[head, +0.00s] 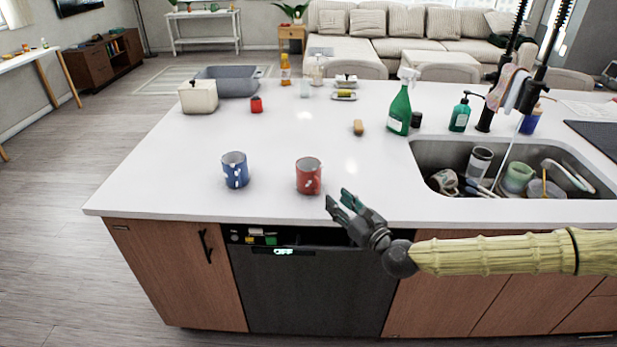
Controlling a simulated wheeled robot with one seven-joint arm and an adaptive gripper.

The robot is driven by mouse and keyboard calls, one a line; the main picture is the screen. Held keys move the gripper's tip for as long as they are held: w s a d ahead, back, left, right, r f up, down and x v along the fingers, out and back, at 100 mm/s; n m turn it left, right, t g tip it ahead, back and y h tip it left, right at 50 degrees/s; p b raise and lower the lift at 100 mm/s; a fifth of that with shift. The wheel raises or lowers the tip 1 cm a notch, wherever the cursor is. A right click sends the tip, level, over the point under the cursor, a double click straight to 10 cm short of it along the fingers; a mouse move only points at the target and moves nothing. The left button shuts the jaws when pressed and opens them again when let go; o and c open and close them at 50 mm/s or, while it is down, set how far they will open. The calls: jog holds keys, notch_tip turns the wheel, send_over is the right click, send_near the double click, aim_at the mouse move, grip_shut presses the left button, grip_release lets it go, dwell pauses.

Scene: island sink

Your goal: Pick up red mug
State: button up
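The red mug (308,177) stands upright on the white island counter, near its front edge. It has white marks on its side. A blue mug (235,170) of similar shape stands to its left with a clear gap between them. My gripper (341,205) is at the counter's front edge, to the right of and nearer than the red mug. Its fingers point up and left toward the mug, apart from it. The two fingers look spread with nothing between them. My arm comes in from the right.
The sink (515,180) on the right holds several dishes. A green spray bottle (399,108), a soap bottle (460,115) and a small brown item (358,127) stand behind. The left front counter is clear.

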aim_at(319, 184)
jog(key=p+x, duration=0.1)
jog(key=x, duration=0.3)
jog(key=shift+w, duration=0.2)
jog(key=shift+w+a+r+p, duration=0.3)
jog(key=shift+w+a+p, duration=0.25)
jog(key=shift+p, duration=0.3)
jog(key=p+x, duration=0.2)
jog(key=shift+w+a, duration=0.2)
jog(key=shift+a, duration=0.15)
jog(key=shift+w+a+f, duration=0.1)
jog(key=shift+w+a, duration=0.2)
jog(key=shift+w, duration=0.2)
grip_shut()
